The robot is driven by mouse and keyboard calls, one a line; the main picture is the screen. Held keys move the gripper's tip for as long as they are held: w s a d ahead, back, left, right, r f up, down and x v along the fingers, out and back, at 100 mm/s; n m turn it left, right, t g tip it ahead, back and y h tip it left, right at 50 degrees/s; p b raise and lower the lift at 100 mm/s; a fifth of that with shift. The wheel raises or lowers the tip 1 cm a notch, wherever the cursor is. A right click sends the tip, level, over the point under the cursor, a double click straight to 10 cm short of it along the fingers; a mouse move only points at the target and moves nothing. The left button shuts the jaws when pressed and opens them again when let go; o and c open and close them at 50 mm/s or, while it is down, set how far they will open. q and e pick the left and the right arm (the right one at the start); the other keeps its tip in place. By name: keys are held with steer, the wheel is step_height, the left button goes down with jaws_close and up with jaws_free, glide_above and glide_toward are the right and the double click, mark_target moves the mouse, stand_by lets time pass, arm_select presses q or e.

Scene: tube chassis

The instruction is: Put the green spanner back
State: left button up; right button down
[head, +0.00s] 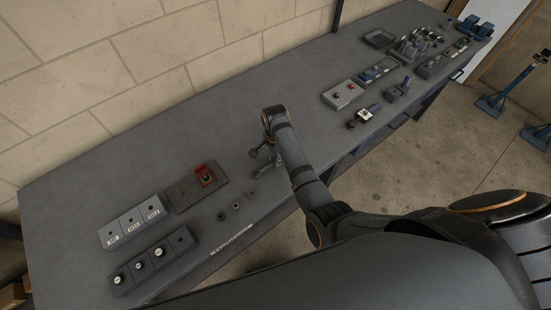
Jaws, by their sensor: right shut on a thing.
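My right arm reaches over the grey workbench, and its gripper (262,162) is low over the bench top near the middle. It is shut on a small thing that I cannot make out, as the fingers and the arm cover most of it. I cannot pick out a green spanner anywhere on the bench; its colour and outline do not show at this size. My left gripper is not in view.
Left of the gripper lies a dark board (181,197) with a red piece (206,174). Several small round parts (236,206) stand near the front edge. Labelled blocks (133,221) and a knobbed block (153,262) fill the left end. A red-buttoned box (343,94) stands to the right.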

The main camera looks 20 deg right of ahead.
steer(key=shift+f, duration=0.6)
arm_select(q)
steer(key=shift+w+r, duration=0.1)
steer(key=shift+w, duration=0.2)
arm_select(e)
steer(key=shift+f, duration=0.1)
steer(key=c, duration=1.3)
jaws_free()
steer(key=shift+o, duration=0.2)
